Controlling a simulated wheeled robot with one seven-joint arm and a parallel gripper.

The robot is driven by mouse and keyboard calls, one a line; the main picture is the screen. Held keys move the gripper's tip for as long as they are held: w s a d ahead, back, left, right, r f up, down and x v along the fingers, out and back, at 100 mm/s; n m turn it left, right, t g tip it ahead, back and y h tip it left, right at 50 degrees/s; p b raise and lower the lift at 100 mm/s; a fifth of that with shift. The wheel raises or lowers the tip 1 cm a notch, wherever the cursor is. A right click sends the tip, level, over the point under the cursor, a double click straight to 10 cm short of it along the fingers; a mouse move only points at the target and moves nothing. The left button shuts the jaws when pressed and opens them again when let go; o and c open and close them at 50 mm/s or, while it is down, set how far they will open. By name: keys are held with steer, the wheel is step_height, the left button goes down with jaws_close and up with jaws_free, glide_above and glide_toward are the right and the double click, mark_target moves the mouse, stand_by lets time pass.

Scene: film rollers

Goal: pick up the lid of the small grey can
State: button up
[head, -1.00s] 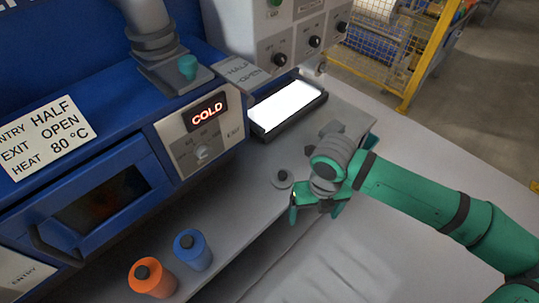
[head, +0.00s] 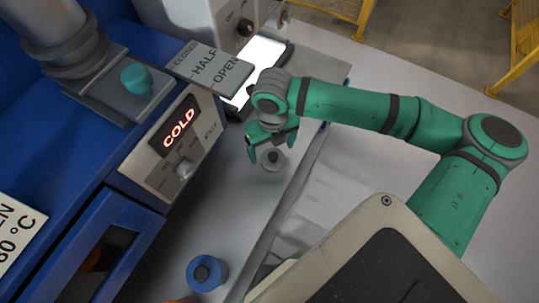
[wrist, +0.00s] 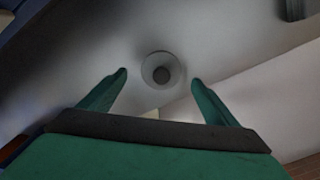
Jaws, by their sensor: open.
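The small grey can (head: 272,162) stands on the grey bench top near its front edge. Its round lid with a dark knob (head: 273,156) faces up. My gripper (head: 271,147) is open and empty, pointing down over the can. In the wrist view its two green fingers (wrist: 160,78) stand wide apart with the can between their lines. The can looks apart from the fingers; the exact height above it is hard to tell.
A blue can (head: 221,272) with a dark knob stands nearer on the bench. An orange can (head: 180,300) is mostly cut off below. The blue machine with its COLD display (head: 180,128) borders the left. A lit white panel (head: 262,58) lies behind my gripper.

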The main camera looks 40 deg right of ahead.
mark_target(273, 155)
steer(key=f, duration=0.3)
steer(key=shift+s+d+f, duration=0.2)
steer(key=shift+s+f, duration=0.1)
steer(key=shift+f, duration=0.4)
steer(key=shift+w+a, duration=0.1)
steer(key=shift+w, duration=0.05)
steer(key=c, duration=1)
steer(key=shift+r, duration=0.15)
